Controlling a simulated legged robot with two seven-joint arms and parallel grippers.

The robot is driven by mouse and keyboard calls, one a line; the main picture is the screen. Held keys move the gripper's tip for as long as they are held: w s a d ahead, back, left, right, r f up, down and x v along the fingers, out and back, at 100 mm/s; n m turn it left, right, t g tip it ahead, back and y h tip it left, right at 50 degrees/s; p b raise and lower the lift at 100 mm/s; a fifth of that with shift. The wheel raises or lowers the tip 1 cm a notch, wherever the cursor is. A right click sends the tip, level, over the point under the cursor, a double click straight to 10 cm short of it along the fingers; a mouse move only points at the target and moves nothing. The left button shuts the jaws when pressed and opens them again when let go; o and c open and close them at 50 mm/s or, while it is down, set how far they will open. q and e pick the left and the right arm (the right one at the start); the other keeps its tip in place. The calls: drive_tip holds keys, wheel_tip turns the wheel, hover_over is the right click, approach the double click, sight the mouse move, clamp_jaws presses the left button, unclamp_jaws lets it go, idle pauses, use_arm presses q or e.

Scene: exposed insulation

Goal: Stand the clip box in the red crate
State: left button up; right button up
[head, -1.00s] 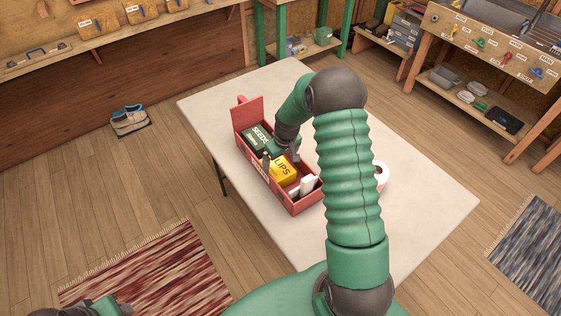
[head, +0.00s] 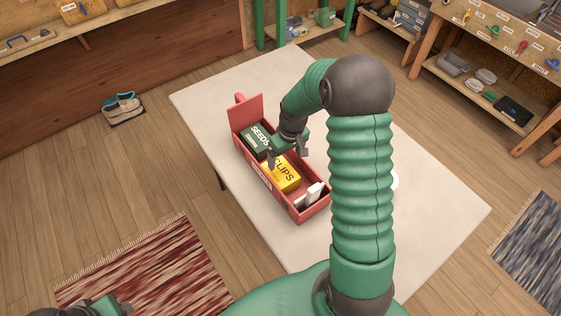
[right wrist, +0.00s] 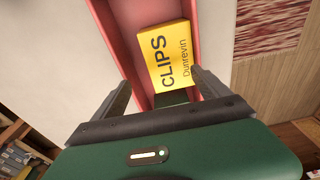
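The yellow clip box (head: 281,174) is inside the red crate (head: 284,205), with its CLIPS lettering facing up towards the head camera. I cannot tell whether its base rests flat on the crate floor. It also shows in the right wrist view (right wrist: 165,55), between the crate's red walls and just beyond my fingertips. My right gripper (head: 287,155) is over the crate, open, with a finger to each side and nothing held. In the right wrist view its fingers (right wrist: 160,90) are spread apart. My left arm's end (head: 85,309) is cut off at the bottom left.
A dark green seed box (head: 257,138) stands in the crate's far end, and white items (head: 311,193) lie in its near end. A white roll (head: 395,182) is mostly hidden behind my right arm. The pale table (head: 440,205) is otherwise clear.

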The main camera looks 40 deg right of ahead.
sight(288, 172)
wheel_tip(288, 172, up, 5)
drive_tip(key=s, duration=0.2)
use_arm(q)
drive_tip(key=shift+s+a+r, duration=0.35)
drive_tip(key=shift+s+r, duration=0.2)
drive_tip(key=shift+s, duration=0.25)
use_arm(e)
drive_tip(key=s+a+r, duration=0.1)
drive_tip(key=s+a, duration=0.2)
drive_tip(key=a, duration=0.4)
drive_tip(key=s+a+n, duration=0.1)
drive_tip(key=s+a, duration=0.2)
drive_tip(key=a, duration=0.4)
drive_tip(key=s+a+r+t, duration=0.1)
drive_tip(key=s+a, duration=0.2)
drive_tip(key=a, duration=0.4)
drive_tip(key=shift+s+r+n, duration=0.3)
drive_tip(key=shift+s+r, duration=0.05)
drive_tip(key=shift+s, duration=0.05)
